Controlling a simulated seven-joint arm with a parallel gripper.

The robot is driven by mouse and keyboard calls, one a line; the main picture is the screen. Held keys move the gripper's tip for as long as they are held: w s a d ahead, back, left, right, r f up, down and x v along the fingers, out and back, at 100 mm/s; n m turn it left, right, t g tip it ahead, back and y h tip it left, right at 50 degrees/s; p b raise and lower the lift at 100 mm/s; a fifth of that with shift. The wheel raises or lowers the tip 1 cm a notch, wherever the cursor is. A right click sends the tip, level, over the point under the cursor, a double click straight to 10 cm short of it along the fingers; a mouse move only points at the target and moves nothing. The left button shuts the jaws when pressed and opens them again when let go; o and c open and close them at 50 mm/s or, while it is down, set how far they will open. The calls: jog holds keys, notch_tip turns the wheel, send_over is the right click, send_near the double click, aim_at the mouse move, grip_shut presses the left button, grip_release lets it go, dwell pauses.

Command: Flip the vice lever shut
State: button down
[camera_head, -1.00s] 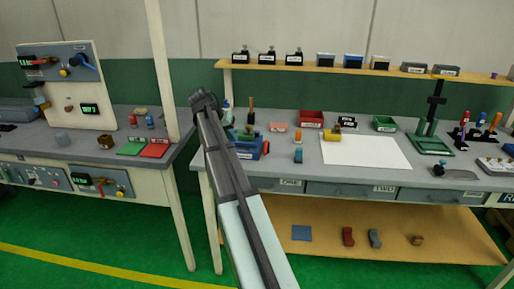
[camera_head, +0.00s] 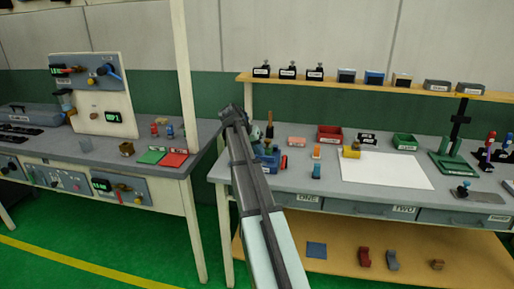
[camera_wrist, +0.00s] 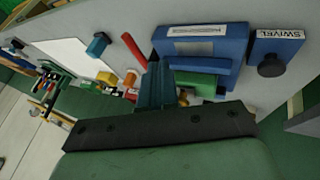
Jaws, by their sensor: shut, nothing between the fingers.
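The blue vice (camera_head: 268,157) stands on the left end of the bench in the head view, partly hidden by my arm. In the wrist view its blue body (camera_wrist: 228,42) carries a white label, and a blue block marked SWIVEL (camera_wrist: 282,45) with a black knob is beside it. A red bar (camera_wrist: 133,46), which looks like the lever, sticks out near the body. My gripper (camera_wrist: 158,85) is shut and empty, with its teal fingers in front of the vice. Whether the fingers touch it I cannot tell.
A white sheet (camera_head: 385,170) lies on the bench, with small blocks, red (camera_head: 330,134) and green (camera_head: 404,142) bins nearby. A shelf (camera_head: 390,88) runs behind. A second bench with a panel (camera_head: 100,97) stands left, across a gap.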

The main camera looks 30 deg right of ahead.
aim_at(283, 167)
jog(key=x, duration=0.6)
jog(key=shift+s, duration=0.15)
jog(key=shift+s+d+f, duration=0.1)
jog(key=shift+s+d, duration=0.65)
jog(key=shift+s+d+f, duration=0.1)
jog(key=shift+s+d, duration=0.35)
jog(key=shift+d, duration=0.05)
jog(key=shift+s, duration=0.1)
